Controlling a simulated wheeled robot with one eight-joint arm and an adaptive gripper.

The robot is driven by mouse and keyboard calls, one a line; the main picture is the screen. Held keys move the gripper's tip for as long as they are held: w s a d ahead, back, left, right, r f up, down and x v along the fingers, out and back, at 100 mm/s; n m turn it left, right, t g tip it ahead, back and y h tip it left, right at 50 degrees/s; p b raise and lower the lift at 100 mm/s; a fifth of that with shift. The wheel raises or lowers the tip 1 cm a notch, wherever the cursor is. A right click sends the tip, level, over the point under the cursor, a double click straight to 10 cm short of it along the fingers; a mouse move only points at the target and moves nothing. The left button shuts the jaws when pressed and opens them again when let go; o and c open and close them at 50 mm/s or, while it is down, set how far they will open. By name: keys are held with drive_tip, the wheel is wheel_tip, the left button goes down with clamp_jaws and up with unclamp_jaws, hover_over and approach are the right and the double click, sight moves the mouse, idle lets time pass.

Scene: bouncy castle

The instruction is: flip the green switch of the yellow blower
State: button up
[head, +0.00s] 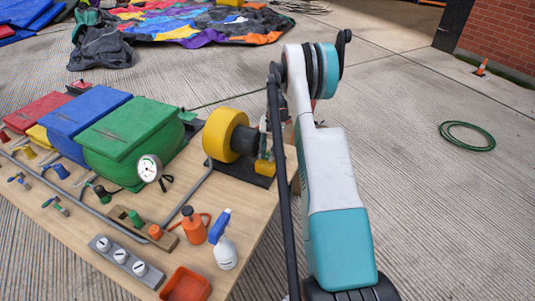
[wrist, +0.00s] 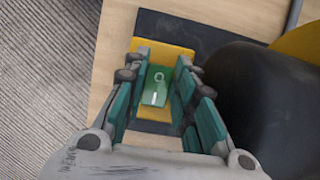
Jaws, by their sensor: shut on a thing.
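The yellow blower (head: 222,134) stands on a dark base plate at the right end of the wooden table, with a black motor at its side. In the wrist view its black motor (wrist: 275,105) is on the right. The green switch (wrist: 157,88) carries a white circle and a white bar and sits on a yellow box (wrist: 152,127). My gripper (wrist: 164,80) reaches down over the box, its teal fingers on either side of the switch, shut on it. In the head view the yellow box (head: 264,168) shows, but my arm largely hides the gripper and switch.
Green (head: 128,140), blue (head: 88,115) and red (head: 36,112) boxes stand on the table, left of the blower. A pressure gauge (head: 149,168), grey pipe, spray bottle (head: 223,242) and orange tray (head: 186,285) are nearer. Open ground lies to the right.

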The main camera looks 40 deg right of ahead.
drive_tip(key=o, duration=0.8)
drive_tip(key=v, duration=1.2)
